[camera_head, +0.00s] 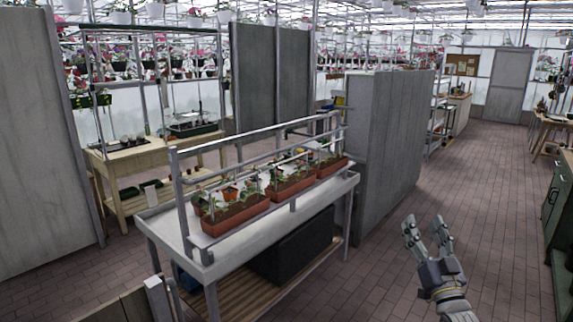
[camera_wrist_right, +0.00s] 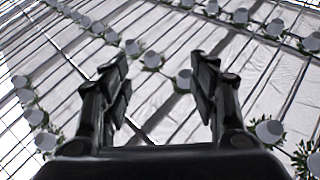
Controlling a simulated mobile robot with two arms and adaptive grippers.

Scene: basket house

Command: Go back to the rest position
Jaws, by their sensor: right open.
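My right gripper (camera_head: 427,236) is raised at the lower right of the head view, over the brick floor, with its fingers pointing up. It is open, with nothing between its fingers. In the right wrist view the two fingers of this gripper (camera_wrist_right: 160,75) stand apart against the roof and hanging white pots. My left gripper does not show in the head view.
A white table (camera_head: 150,222) with a metal rail and terracotta planters (camera_head: 235,219) stands left of my right gripper. A grey partition (camera_head: 392,135) stands behind it. A green cabinet (camera_head: 556,205) is at the right edge. The brick aisle (camera_head: 470,180) between is clear.

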